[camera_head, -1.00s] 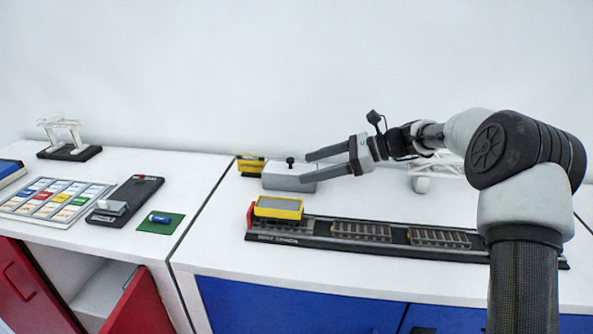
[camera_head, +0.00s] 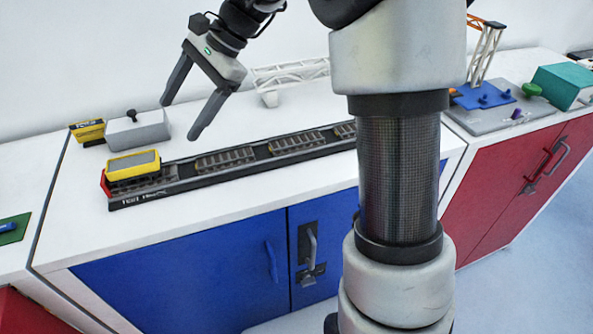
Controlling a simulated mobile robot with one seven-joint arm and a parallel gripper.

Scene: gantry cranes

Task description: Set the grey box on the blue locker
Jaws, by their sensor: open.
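The grey box (camera_head: 138,131), with a small black knob on top, sits upright on the white top of the blue locker (camera_head: 185,287), near its back left corner. My gripper (camera_head: 179,121) is open and empty, with its two dark fingers pointing down and to the left. It is to the right of the box, and a gap shows between the fingers and the box. The locker has blue doors in front, partly hidden behind my arm.
A yellow block (camera_head: 88,131) is left of the box. A dark rail track (camera_head: 235,161) with a yellow wagon (camera_head: 133,164) lies in front. A white truss (camera_head: 290,73) stands behind. A red locker (camera_head: 520,190) is at right, bearing a blue-based crane model (camera_head: 484,97).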

